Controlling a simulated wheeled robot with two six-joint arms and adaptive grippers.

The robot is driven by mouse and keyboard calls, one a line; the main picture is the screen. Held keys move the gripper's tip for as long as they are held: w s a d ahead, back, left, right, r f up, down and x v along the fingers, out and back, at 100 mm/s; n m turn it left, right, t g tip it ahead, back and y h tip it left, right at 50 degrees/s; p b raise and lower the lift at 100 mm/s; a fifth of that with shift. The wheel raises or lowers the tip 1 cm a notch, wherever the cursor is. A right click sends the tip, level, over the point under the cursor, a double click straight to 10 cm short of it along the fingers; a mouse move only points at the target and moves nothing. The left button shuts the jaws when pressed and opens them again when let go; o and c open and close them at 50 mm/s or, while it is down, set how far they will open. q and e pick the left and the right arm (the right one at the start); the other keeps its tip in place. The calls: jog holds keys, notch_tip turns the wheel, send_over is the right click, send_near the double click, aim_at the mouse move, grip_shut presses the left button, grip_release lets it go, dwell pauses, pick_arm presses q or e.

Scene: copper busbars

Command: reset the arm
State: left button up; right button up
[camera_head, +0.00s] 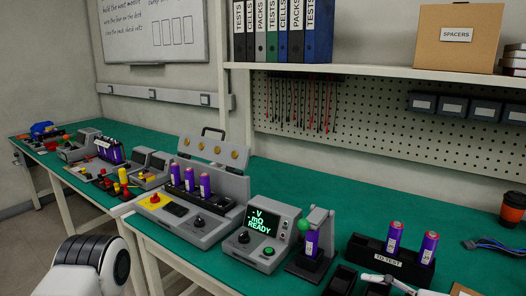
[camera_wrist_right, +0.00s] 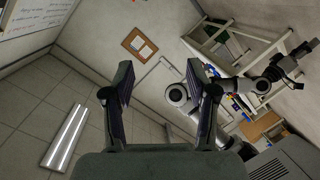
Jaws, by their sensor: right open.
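My right gripper (camera_wrist_right: 163,84) is open in the right wrist view. Its two dark fingers stand well apart with nothing between them, only the far wall and floor behind. An arm with pale and dark joints, seemingly my left arm (camera_wrist_right: 228,92), crosses the right side of that view. The dark end at its upper right seems to be my left gripper (camera_wrist_right: 293,60), too small to read as open or shut. In the head view a rounded white and black arm joint (camera_head: 108,262) of mine fills the lower left; no left fingers show there.
The green bench (camera_head: 345,195) holds a grey tester with purple cells (camera_head: 190,185), a meter reading READY (camera_head: 262,238), a cell stand (camera_head: 311,240) and a "TO TEST" holder (camera_head: 388,258) with two cells. A shelf (camera_head: 400,75) hangs above.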

jog(key=s+a+f+m+g+h+p, duration=0.1)
jog(key=s+f+m+g+h+p, duration=0.1)
jog(key=s+f, duration=0.35)
jog(key=s+f+m+g+h+p, duration=0.2)
jog(key=f+g+p, duration=0.1)
jog(key=f, duration=0.6)
jog(key=s+a+f+m+g+h+p, duration=0.1)
jog(key=s+f+m+g+h+p, duration=0.2)
jog(key=f, duration=0.4)
pick_arm(q)
notch_tip(320, 180, up, 8)
jog(key=w, duration=0.1)
jog(key=shift+r, duration=0.2)
pick_arm(e)
jog(key=s+d+f+m+g+h, duration=0.1)
jog(key=s+d+f+m+h, duration=0.4)
jog(key=m, duration=0.9)
jog(key=s+d+f, duration=0.2)
jog(key=s+d, duration=0.1)
jog(key=shift+s, duration=0.25)
